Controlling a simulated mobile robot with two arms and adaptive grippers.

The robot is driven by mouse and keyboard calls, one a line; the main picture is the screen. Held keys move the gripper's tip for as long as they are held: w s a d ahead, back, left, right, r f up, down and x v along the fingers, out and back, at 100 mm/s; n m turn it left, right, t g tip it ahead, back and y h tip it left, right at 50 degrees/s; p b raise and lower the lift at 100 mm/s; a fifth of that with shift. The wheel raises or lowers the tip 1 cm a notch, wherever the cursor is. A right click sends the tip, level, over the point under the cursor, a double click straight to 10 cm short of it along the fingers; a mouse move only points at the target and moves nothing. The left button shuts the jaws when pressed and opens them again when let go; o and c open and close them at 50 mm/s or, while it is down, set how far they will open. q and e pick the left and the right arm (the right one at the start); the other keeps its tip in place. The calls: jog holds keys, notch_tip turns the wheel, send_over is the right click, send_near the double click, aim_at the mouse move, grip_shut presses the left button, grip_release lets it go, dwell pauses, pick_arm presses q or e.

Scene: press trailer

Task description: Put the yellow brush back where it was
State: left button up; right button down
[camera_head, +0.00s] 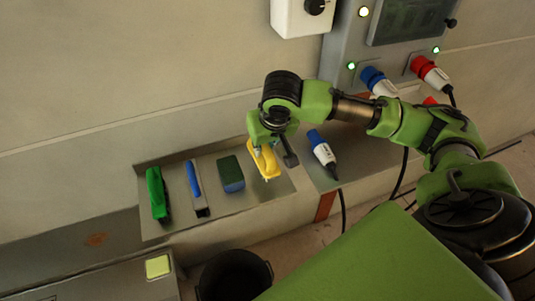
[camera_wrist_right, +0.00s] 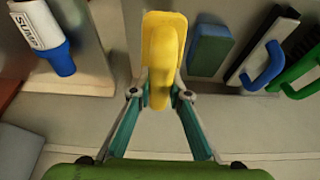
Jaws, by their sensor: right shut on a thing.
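The yellow brush (camera_head: 266,163) is at the right end of the shallow grey tray (camera_head: 240,203) in the head view. My right gripper (camera_head: 268,145) reaches down over it and is shut on it. In the right wrist view the yellow brush (camera_wrist_right: 163,38) stands out between the fingers (camera_wrist_right: 160,90), which close on its handle from both sides. I cannot tell whether the brush touches the tray floor. My left gripper is not in view.
Left of the brush lie a green-blue sponge (camera_head: 231,173), a blue-handled tool (camera_head: 196,188) and a green-handled brush (camera_head: 157,194). A blue-white plug (camera_head: 321,153) lies to the right. A dark bin (camera_head: 234,274) stands below. A wall panel with red and blue plugs (camera_head: 378,82) is behind my arm.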

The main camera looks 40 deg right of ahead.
jog(key=f, duration=0.1)
jog(key=w+d+f, duration=0.1)
jog(key=d+f, duration=0.1)
jog(key=shift+w, duration=0.25)
notch_tip(320, 180, down, 2)
jog(key=shift+d+f+p, duration=0.1)
jog(key=shift+f+p, duration=0.1)
jog(key=shift+p, duration=0.4)
jog(key=shift+w+f, duration=0.1)
jog(key=shift+f, duration=0.2)
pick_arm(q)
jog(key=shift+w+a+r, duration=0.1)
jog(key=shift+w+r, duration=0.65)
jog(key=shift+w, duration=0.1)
pick_arm(e)
jog(key=shift+f, duration=0.1)
jog(key=c, duration=1.9)
grip_release()
jog(key=shift+f, duration=0.15)
pick_arm(q)
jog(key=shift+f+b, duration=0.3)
jog(key=shift+b, duration=0.05)
pick_arm(e)
jog(key=v, duration=1.2)
